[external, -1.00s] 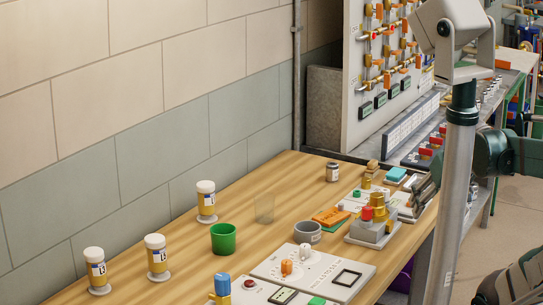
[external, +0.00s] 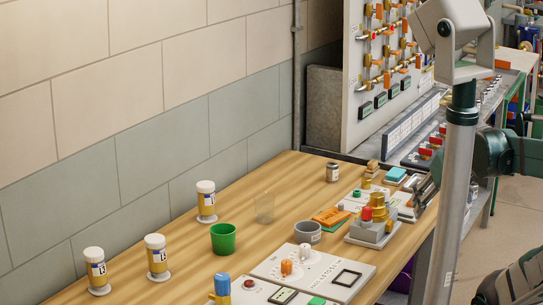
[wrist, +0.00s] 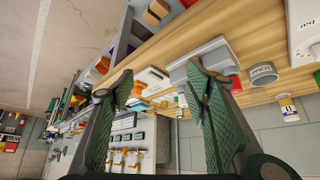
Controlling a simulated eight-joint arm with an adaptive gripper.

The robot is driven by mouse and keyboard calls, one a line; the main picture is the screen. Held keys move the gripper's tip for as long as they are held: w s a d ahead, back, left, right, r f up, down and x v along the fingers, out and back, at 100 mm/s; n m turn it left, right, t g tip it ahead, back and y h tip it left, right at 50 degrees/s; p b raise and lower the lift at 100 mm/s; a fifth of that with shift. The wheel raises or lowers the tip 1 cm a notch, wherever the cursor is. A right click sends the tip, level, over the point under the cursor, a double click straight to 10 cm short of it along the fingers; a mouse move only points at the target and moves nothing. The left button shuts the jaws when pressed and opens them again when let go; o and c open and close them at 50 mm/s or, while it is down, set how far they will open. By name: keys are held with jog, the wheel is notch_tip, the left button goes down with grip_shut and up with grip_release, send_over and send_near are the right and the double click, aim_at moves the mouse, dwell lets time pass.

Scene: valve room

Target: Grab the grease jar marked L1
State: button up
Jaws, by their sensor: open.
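Three grease jars with white lids, yellowish contents and flared white bases stand upright on the wooden table in the external view: a left jar (external: 96,271), a middle jar (external: 157,258) and a farther jar (external: 206,202). The labels are too small to tell surely which is L1. One white-lidded jar (wrist: 288,109) shows at the right of the wrist view. My gripper (wrist: 158,85) is open, with two green ridged fingers apart and nothing between them. It is well away from the jars, toward the table's right side.
A green cup (external: 223,239), a clear cup (external: 264,208) and a grey bowl (external: 307,233) stand on the table. Control panels (external: 312,270) and small blocks fill its right side. A grey post (external: 457,190) stands in front. Bare wood surrounds the jars.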

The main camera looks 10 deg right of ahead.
jog(key=w+a+r+n+g+p, duration=0.2)
jog(key=w+a+r+n+p, duration=0.3)
jog(key=w+a+r, duration=0.55)
jog(key=n+g+p, duration=0.4)
jog(key=n+p, duration=0.4)
jog(key=p, duration=0.6)
send_over(205, 184)
jog(key=d, duration=0.9)
notch_tip(205, 184, down, 5)
jog(key=shift+n+g, duration=0.6)
jog(key=a+f, duration=0.1)
jog(key=a, duration=0.1)
jog(key=a+f+p, duration=0.1)
jog(key=a+f, duration=0.1)
jog(key=a, duration=0.1)
jog(key=a+f+p, duration=0.1)
jog(key=a+f, duration=0.1)
jog(key=a, duration=0.1)
jog(key=shift+a+f, duration=0.1)
jog(key=shift+f, duration=0.1)
jog(key=shift+a+f, duration=0.35)
jog(key=shift+a, duration=0.05)
